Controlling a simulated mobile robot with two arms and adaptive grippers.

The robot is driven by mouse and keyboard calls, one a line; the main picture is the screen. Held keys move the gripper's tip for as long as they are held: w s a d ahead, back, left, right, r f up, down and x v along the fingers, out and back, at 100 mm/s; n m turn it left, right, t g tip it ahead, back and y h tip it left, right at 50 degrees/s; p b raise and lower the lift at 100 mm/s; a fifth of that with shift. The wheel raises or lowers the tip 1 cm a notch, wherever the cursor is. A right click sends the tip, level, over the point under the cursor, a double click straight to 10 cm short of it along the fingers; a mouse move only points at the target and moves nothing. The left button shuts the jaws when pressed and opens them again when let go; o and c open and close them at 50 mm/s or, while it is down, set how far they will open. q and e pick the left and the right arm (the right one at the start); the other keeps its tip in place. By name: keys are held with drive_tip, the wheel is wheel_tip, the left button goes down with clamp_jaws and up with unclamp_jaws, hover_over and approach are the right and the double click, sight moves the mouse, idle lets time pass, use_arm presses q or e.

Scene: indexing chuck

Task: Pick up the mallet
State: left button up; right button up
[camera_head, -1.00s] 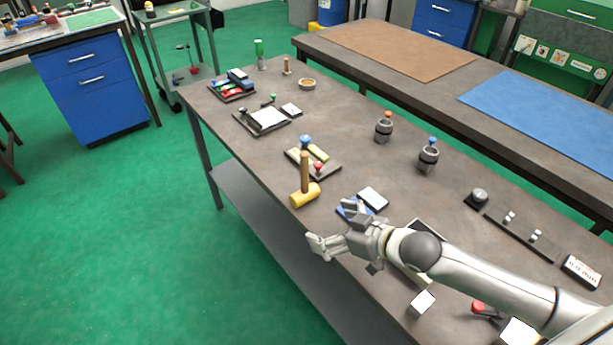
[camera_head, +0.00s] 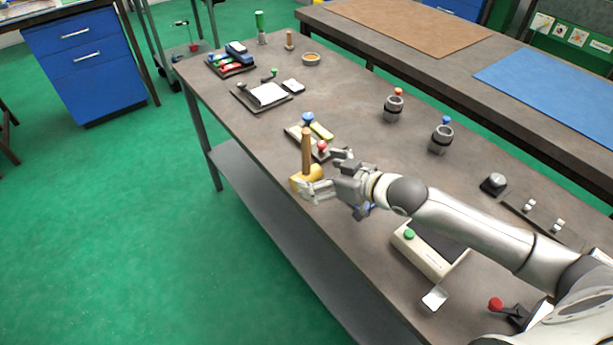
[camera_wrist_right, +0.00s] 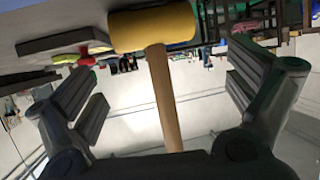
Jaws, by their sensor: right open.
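The mallet stands head down near the front edge of the workbench. Its yellow head (camera_head: 304,180) rests on the bench and its wooden handle (camera_head: 306,152) points up. My right gripper (camera_head: 328,173) is open beside the mallet, on its right in the head view, with one finger partly over the head. In the right wrist view the yellow head (camera_wrist_right: 153,28) and the handle (camera_wrist_right: 165,95) show between the two spread fingers of the right gripper (camera_wrist_right: 168,85), with gaps on both sides. My left gripper is not in view.
A dark tray (camera_head: 296,133) with blue- and red-knobbed parts sits just behind the mallet. A beige box with a green button (camera_head: 420,256) lies under my right forearm.

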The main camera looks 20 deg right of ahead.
sight(310, 170)
drive_tip(key=b+x, duration=0.2)
drive_tip(key=x, duration=0.1)
drive_tip(key=shift+w+f+b, duration=0.2)
drive_tip(key=shift+w+b, duration=0.1)
drive_tip(key=shift+b, duration=0.05)
drive_tip(key=shift+w+a+f+b, duration=0.1)
drive_tip(key=shift+w+a+b, duration=0.2)
drive_tip(key=shift+w, duration=0.1)
drive_tip(key=c, duration=1.3)
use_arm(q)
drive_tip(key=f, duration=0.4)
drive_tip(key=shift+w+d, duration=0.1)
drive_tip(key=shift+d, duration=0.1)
use_arm(e)
drive_tip(key=shift+r, duration=0.2)
